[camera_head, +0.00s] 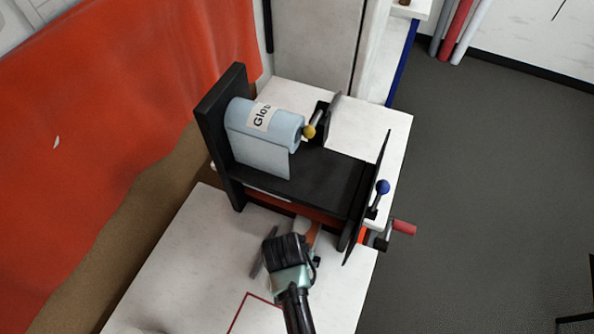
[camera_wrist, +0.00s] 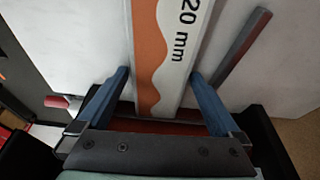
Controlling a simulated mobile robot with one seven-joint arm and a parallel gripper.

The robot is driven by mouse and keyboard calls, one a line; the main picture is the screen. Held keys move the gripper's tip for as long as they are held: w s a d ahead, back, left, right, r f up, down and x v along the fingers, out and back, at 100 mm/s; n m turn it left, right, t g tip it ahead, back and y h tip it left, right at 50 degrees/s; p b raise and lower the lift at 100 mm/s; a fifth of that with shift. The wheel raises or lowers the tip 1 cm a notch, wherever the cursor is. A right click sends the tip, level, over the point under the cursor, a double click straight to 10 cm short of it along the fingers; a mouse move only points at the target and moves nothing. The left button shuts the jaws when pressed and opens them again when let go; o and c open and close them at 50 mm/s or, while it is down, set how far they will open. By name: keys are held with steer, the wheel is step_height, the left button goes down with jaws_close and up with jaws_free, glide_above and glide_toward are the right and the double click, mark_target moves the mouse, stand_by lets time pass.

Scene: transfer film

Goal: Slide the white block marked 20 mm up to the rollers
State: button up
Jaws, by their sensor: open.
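The white block marked 20 mm (camera_wrist: 184,45) lies on the white table and has a wavy orange side. In the wrist view it runs between the two blue-grey fingers of my gripper (camera_wrist: 159,74). The fingers are open, one on each side, with small gaps to the block. In the head view only an orange part of the block (camera_head: 313,234) shows beside my gripper, by the front of the black machine. A dark red roller (camera_head: 290,206) runs along the low front of the machine; a red strip of it shows past the block's end in the wrist view (camera_wrist: 170,127).
A grey bar (camera_head: 262,258) lies left of my gripper. The black machine (camera_head: 236,170) carries a light blue film roll (camera_head: 262,135). A red-handled crank (camera_head: 403,227) sticks out at its right. The table in front (camera_head: 195,265) is mostly clear.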

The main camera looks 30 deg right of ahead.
steer(key=c, duration=1.2)
steer(key=shift+w+d, duration=0.55)
steer(key=shift+d, duration=0.1)
steer(key=o, duration=1.2)
steer(key=shift+r, duration=0.15)
steer(key=v, duration=1.2)
steer(key=shift+a+r+b, duration=0.15)
steer(key=shift+r+b, duration=0.2)
steer(key=shift+b, duration=0.1)
steer(key=shift+s, duration=0.1)
